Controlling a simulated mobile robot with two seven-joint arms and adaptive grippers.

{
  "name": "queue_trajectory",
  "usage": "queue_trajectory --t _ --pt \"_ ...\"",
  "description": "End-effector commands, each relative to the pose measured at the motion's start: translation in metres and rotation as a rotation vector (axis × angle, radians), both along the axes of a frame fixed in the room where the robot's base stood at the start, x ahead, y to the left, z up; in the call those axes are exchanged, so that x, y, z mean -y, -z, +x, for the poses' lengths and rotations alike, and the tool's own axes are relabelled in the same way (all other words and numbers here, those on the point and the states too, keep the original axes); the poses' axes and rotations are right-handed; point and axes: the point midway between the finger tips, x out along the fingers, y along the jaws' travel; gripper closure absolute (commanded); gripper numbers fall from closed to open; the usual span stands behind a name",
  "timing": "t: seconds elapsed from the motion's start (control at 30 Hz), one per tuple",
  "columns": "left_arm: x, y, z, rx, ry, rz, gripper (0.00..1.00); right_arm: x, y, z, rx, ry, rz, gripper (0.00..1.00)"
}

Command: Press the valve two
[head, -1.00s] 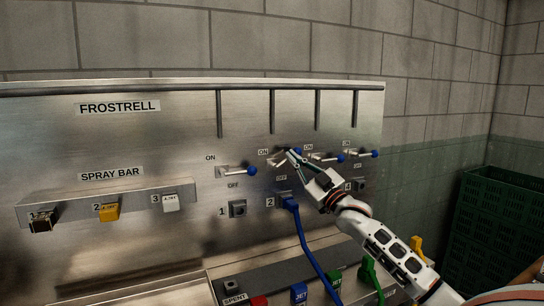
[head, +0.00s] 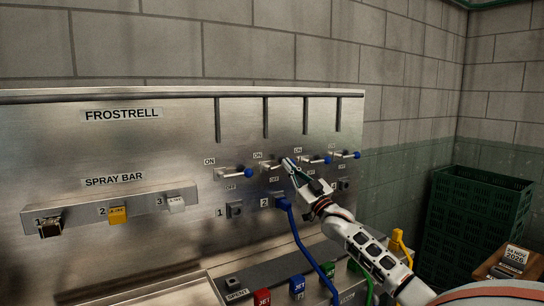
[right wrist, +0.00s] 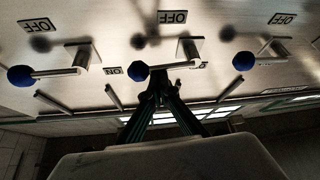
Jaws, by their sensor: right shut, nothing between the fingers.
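The valve two lever (head: 271,166) is a metal handle on the steel panel, second from the left, between an ON label above and an OFF label below. It lies roughly level; its blue knob is hidden behind my gripper in the head view. My right gripper (head: 288,163) is shut and empty, with its fingertips at this lever's knob end. In the right wrist view the lever's blue knob (right wrist: 138,70) shows beside the shut fingertips (right wrist: 160,88), which overlap the bar; I cannot tell if they touch. My left gripper is not in view.
Similar blue-knobbed levers stand close on both sides: valve one (head: 248,172) at left and another (head: 327,160) at right. A blue hose (head: 300,240) hangs from socket 2 below. A green crate (head: 470,215) stands at the right.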

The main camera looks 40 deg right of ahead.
Motion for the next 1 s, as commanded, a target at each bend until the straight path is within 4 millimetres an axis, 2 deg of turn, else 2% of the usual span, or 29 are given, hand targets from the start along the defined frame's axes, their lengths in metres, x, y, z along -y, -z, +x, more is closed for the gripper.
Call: queue_trajectory --t 0.83,1.0 --pt "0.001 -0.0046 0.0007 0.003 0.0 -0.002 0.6 0.0057 0.0089 0.0007 -0.006 0.001 0.0 1.0" --pt "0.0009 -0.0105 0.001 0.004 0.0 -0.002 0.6 0.0057 0.0022 0.0012 -0.005 0.001 0.0 1.0"
